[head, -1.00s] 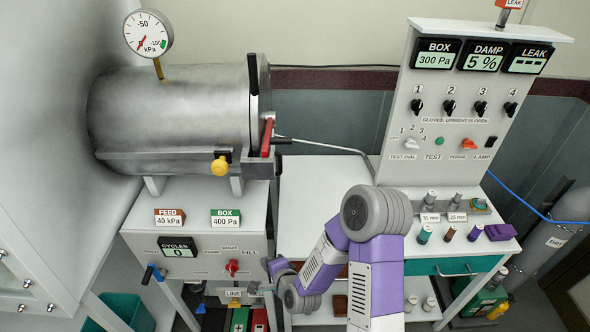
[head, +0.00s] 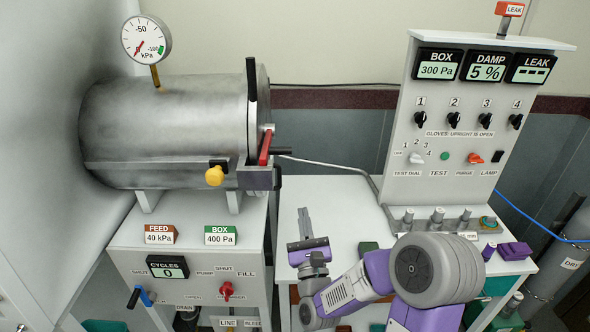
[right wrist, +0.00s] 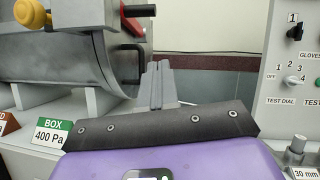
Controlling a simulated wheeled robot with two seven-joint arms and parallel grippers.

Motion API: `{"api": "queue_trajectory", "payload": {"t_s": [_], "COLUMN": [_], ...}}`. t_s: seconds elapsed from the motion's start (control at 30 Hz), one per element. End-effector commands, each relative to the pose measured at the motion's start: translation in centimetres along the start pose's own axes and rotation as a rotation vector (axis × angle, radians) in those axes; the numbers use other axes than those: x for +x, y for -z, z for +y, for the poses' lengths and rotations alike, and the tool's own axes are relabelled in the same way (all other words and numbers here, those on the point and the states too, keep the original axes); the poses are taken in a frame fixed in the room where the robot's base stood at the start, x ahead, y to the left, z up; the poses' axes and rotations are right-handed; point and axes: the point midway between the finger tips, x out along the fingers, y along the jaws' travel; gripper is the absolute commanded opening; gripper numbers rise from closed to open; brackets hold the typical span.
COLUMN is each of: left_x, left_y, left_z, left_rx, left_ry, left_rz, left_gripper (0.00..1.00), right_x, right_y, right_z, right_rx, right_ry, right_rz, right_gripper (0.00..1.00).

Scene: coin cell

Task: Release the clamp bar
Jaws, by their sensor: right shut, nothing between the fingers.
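A metal cylinder chamber (head: 170,125) lies on its side at the left. At its right end is a short red bar (head: 265,148), slightly tilted, probably the clamp bar, with a black grip beside it. A black upright lever (head: 252,80) stands above it on the end ring. The red bar also shows in the right wrist view (right wrist: 132,25) at the upper left. My right gripper (head: 304,220) is shut and empty, below and right of the red bar, apart from it. Its fingers (right wrist: 158,84) point up toward the space right of the chamber end. My left gripper is not in view.
A yellow knob (head: 214,176) juts from the chamber's front. The feed cabinet (head: 205,262) stands below it. A control panel (head: 465,130) rises at the right over a bench with small cylinders. The white bench top (head: 335,195) between them is largely clear.

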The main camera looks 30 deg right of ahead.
Motion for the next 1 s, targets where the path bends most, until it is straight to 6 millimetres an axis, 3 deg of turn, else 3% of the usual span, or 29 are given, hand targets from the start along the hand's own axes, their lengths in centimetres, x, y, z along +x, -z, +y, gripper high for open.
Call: {"api": "queue_trajectory", "payload": {"t_s": [0.27,0.67,1.0], "left_x": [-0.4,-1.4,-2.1], "left_y": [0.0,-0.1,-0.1], "left_z": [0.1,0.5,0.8], "left_rx": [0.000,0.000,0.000], "left_ry": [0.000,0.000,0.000], "left_rz": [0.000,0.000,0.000], "left_gripper": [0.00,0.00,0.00], "right_x": [1.9,9.8,12.7], "right_y": [-0.1,0.0,-2.6], "right_z": [0.0,0.0,0.1], "right_rx": [-0.002,-0.002,-0.002], "right_ry": [0.001,0.000,-0.002], "right_rz": [-0.001,0.001,0.001], "right_gripper": [0.00,0.00,0.00]}}
